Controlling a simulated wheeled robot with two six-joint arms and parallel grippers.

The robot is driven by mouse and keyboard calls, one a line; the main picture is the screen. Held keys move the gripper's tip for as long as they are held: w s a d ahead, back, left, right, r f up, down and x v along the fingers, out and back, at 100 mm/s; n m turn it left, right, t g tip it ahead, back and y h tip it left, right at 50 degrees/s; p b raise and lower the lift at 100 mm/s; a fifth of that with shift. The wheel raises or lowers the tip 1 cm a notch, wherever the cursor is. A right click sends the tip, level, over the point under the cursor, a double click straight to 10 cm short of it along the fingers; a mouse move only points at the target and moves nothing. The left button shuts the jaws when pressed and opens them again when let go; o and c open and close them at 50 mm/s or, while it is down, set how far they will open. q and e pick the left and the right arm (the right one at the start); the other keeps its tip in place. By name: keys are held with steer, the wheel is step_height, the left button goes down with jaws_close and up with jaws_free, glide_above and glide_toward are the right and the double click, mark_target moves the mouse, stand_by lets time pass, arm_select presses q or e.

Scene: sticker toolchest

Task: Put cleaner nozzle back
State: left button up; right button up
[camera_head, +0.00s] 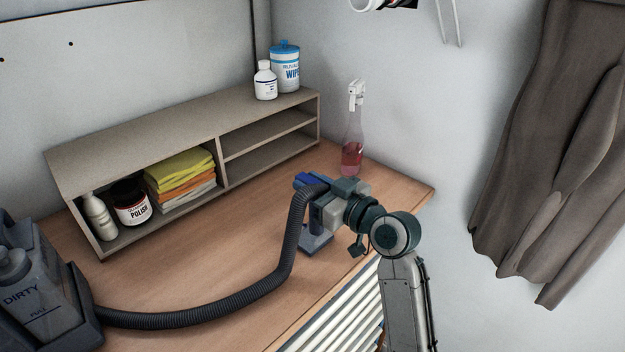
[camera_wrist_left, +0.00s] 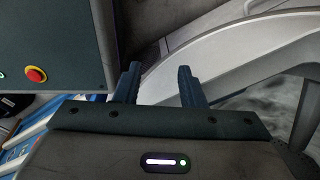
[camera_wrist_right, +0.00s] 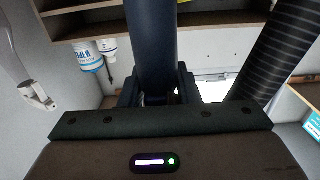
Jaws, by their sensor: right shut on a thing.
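The cleaner nozzle (camera_head: 316,217) is dark blue, with a flat foot at its lower end. It stands roughly upright over the right front part of the wooden bench top, and I cannot tell whether its foot touches the wood. My right gripper (camera_head: 333,190) is shut on it from the right; its dark tube also fills the middle of the right wrist view (camera_wrist_right: 151,45). A black ribbed hose (camera_head: 287,240) runs from its top down to the grey cleaner machine (camera_head: 72,290) at the lower left. My left gripper (camera_wrist_left: 157,85) is open and empty, outside the head view.
A grey shelf unit (camera_head: 130,142) stands along the back with cloths (camera_head: 180,170), a polish jar (camera_head: 131,203) and bottles. A pink spray bottle (camera_head: 352,150) stands behind the gripper. Curtain-like cloth (camera_head: 550,150) hangs at right. Bench wood between shelf and hose is clear.

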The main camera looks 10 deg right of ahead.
steer(key=shift+f, duration=0.1)
steer(key=shift+f, duration=0.15)
steer(key=o, duration=1)
steer(key=shift+c, duration=0.2)
steer(key=shift+r, duration=0.2)
steer(key=b+v, duration=0.4)
steer(key=v, duration=0.8)
steer(key=shift+f, duration=0.15)
